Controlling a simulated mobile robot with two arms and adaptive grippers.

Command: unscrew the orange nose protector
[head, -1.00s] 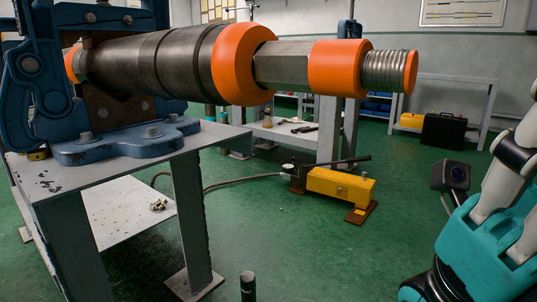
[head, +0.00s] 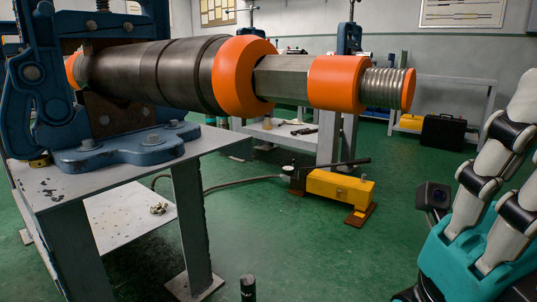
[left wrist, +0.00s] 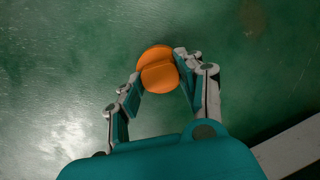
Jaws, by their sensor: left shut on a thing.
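In the head view a dark pipe tool (head: 150,75) lies level in a blue vise (head: 50,90). It carries a thick orange ring (head: 238,76), a bare hex section, an orange collar (head: 335,82) and a threaded end (head: 383,88) with an orange rim. In the left wrist view my left gripper (left wrist: 158,80) is shut on a round orange piece (left wrist: 157,58), likely the nose protector, with green floor behind it. It does not show in the head view. My right gripper (head: 500,190) is at the lower right of the head view, its fingertips cut off by the edge.
The vise stands on a grey steel table (head: 130,170). A yellow hand pump (head: 340,188) with a hose sits on the green floor. Behind are another workbench (head: 290,133) and a black case (head: 442,132). The floor between pump and right gripper is clear.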

